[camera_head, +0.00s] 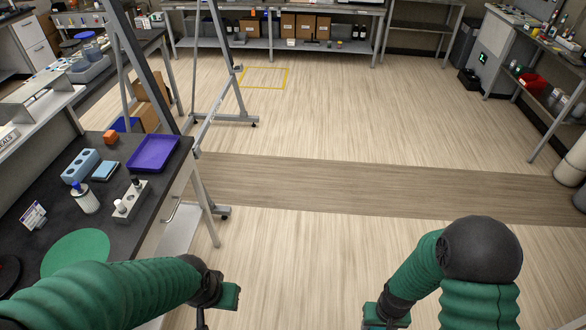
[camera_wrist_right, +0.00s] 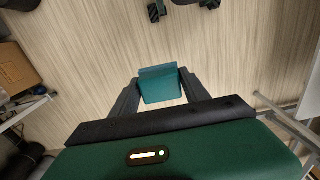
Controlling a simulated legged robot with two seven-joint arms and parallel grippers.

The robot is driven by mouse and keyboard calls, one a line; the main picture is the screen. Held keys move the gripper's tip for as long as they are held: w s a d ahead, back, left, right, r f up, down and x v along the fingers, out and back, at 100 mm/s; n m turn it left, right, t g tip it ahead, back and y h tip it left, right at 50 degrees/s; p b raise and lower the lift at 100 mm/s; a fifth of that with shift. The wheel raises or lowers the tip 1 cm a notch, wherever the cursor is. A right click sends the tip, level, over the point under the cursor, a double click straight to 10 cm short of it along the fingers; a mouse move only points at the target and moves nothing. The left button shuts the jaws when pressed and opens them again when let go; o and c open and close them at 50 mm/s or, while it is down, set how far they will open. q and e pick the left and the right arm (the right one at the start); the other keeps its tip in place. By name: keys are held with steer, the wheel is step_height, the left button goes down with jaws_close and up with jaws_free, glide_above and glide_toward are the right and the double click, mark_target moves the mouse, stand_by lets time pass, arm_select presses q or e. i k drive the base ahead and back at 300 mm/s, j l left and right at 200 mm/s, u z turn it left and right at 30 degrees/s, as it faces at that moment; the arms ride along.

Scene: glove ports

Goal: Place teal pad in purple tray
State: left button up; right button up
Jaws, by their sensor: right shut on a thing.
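The purple tray (camera_head: 153,152) lies empty on the dark bench (camera_head: 120,232) at the left, near its far right corner. The teal pad (camera_wrist_right: 160,86) is between the two fingers of my right gripper (camera_wrist_right: 158,92), which is shut on it, above the wood floor in the right wrist view. In the head view my right gripper (camera_head: 385,316) is at the bottom edge, well to the right of the bench and tray, and its fingers and the pad cannot be made out. My left gripper (camera_head: 222,297) is low, just right of the bench; its fingers are mostly hidden.
Near the tray stand an orange cube (camera_head: 110,137), a blue holed block (camera_head: 80,166), a small blue slab (camera_head: 106,171), a blue-capped bottle (camera_head: 85,198) and a rack with vials (camera_head: 130,202). A metal frame (camera_head: 203,130) rises behind the bench. The floor to the right is clear.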

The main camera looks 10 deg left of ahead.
mark_target(153, 155)
steer(key=i+l+u, duration=0.1)
steer(key=i+u, duration=0.35)
steer(key=i+l+u, duration=0.25)
steer(key=i+u, duration=0.2)
steer(key=i+l+u, duration=0.95)
steer(key=k+l, duration=0.05)
steer(key=k, duration=0.05)
